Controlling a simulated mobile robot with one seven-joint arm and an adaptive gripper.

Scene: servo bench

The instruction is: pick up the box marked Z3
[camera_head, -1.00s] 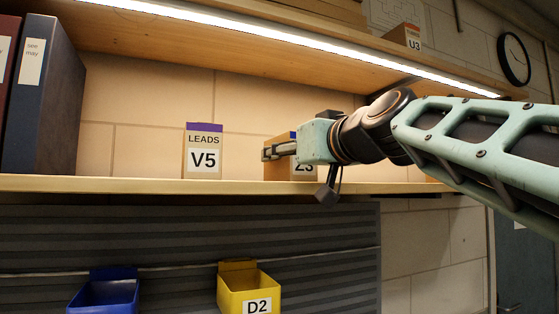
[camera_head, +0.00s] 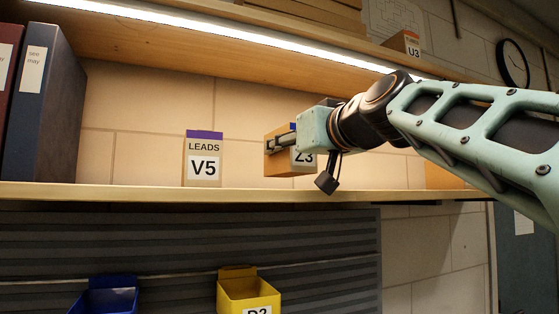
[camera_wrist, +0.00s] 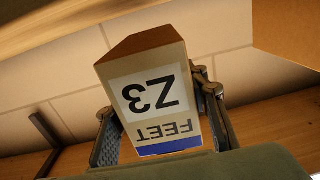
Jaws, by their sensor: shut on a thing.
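The box marked Z3 (camera_head: 304,158) is a tan carton with a white label and a blue band. It is clamped in my gripper (camera_head: 279,143), which reaches in from the right, and its bottom shows a little above the shelf (camera_head: 120,191). My gripper's body hides part of its front. In the wrist view the box (camera_wrist: 150,60) appears upside down, reading Z3 and FEET, between the two fingers of my gripper (camera_wrist: 158,115), one on each side.
A box marked V5 (camera_head: 203,165) stands on the shelf to the left. Binders (camera_head: 42,105) stand at far left. A lit upper shelf (camera_head: 300,58) runs above, holding a box marked U3 (camera_head: 405,43). Blue (camera_head: 108,297) and yellow (camera_head: 250,290) bins hang below.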

